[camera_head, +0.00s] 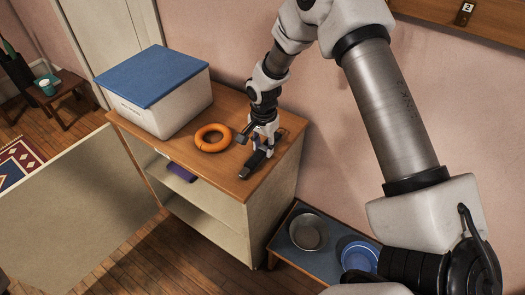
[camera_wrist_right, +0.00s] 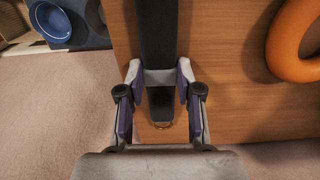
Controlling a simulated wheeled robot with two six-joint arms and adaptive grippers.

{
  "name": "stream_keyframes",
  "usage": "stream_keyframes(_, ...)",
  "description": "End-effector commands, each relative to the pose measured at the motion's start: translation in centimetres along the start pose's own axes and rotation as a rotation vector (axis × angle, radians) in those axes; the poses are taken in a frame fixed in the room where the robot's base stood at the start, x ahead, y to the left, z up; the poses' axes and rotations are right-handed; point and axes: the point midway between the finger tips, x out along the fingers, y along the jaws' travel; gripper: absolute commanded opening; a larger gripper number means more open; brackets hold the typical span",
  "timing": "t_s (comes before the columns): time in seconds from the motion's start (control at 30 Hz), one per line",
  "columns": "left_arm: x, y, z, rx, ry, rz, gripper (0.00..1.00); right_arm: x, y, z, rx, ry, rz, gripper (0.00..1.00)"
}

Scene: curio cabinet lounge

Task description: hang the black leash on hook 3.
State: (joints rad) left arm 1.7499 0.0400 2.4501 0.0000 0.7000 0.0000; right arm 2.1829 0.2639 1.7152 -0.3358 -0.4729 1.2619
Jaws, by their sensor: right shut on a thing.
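The black leash (camera_head: 250,167) lies at the right end of the wooden cabinet top, seen as a short dark strap. In the right wrist view the leash (camera_wrist_right: 157,35) runs from the top edge down between the fingers, and its near end shows just past them. My right gripper (camera_head: 262,147) points down over the cabinet top and is shut on the leash; it also shows in the right wrist view (camera_wrist_right: 160,88). Hook 3 is not in view. My left gripper is not in view.
An orange ring (camera_head: 213,138) lies left of my right gripper. A white box with a blue lid (camera_head: 155,95) stands further left on the cabinet (camera_head: 250,185). A low bench below holds a metal bowl (camera_head: 305,232) and a blue bowl (camera_head: 358,255). A wall board (camera_head: 490,20) carries a small tag.

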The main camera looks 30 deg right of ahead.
Motion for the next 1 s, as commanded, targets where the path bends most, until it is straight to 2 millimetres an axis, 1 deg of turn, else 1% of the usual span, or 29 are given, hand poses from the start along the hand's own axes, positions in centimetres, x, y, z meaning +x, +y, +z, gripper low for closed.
stream_keyframes(0.13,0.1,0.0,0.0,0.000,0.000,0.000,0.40,0.1,0.1,0.0,0.000,-0.001,0.001,0.00)
stream_keyframes(0.27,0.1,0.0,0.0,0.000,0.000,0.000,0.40,-0.4,0.0,0.0,0.000,-0.001,0.000,0.00)
stream_keyframes(0.37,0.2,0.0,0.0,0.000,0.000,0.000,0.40,-1.3,0.0,0.0,0.000,0.000,-0.002,0.00)
stream_keyframes(0.53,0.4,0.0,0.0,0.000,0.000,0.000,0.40,-3.7,-0.1,0.0,0.000,0.000,-0.003,0.00)
stream_keyframes(0.77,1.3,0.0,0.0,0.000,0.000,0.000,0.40,-3.8,4.7,2.8,-0.002,-0.004,0.001,0.00)
stream_keyframes(0.87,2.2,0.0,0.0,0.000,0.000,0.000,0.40,-3.9,7.3,4.3,-0.003,-0.005,-0.001,0.00)
stream_keyframes(0.9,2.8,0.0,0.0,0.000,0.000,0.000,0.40,-3.9,8.4,5.0,-0.003,-0.004,-0.001,0.00)
stream_keyframes(1.0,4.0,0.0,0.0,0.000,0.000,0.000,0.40,-4.0,10.8,6.4,-0.003,-0.004,-0.002,0.00)
